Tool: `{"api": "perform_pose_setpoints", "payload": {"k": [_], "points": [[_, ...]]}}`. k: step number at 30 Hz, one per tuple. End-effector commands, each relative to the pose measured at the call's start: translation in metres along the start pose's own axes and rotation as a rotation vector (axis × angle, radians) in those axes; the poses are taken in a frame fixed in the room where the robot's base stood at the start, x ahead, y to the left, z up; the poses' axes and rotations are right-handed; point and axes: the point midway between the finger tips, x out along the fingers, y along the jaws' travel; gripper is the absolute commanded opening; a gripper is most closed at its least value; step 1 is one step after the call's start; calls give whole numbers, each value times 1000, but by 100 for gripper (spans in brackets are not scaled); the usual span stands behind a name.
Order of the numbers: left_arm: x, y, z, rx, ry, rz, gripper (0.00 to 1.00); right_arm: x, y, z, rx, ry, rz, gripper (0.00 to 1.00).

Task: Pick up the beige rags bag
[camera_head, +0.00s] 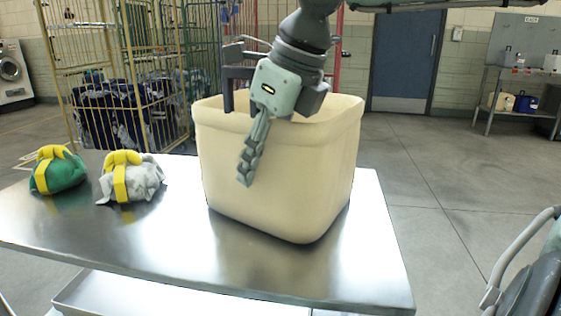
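A pale grey-white cloth bag (148,180) with a yellow strap and handle sits on the left part of the metal table. It is the palest bag in view; no clearly beige bag shows. A green bag (64,174) with a yellow strap sits to its left. My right gripper (247,172) reaches down from above, in front of the near wall of a large cream bin, well to the right of both bags. One finger shows clearly, pointing down; the other is hidden or overlapped, so its opening cannot be told. It holds no bag that I can see. My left gripper is not in view.
The cream bin (325,170) stands on the metal table (110,235); its inside is mostly hidden. Behind are yellow wire cages (100,52) with dark cloth. A shelf (500,85) stands at the far right. The tabletop between the grey-white bag and the bin is bare.

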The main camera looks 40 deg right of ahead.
Motion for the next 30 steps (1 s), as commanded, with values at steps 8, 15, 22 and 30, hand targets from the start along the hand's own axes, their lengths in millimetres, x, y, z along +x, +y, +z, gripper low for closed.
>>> {"api": "perform_pose_setpoints", "payload": {"k": [8, 15, 22, 30], "points": [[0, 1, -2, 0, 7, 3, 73, 2, 0, 0, -1, -2, 0, 29], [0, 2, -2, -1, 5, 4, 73, 2, 0, 0, 0, -2, 0, 0], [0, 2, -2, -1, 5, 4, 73, 2, 0, 0, 0, -2, 0, 0], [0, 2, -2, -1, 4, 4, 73, 1, 0, 2, -1, -4, -1, 0]]}}
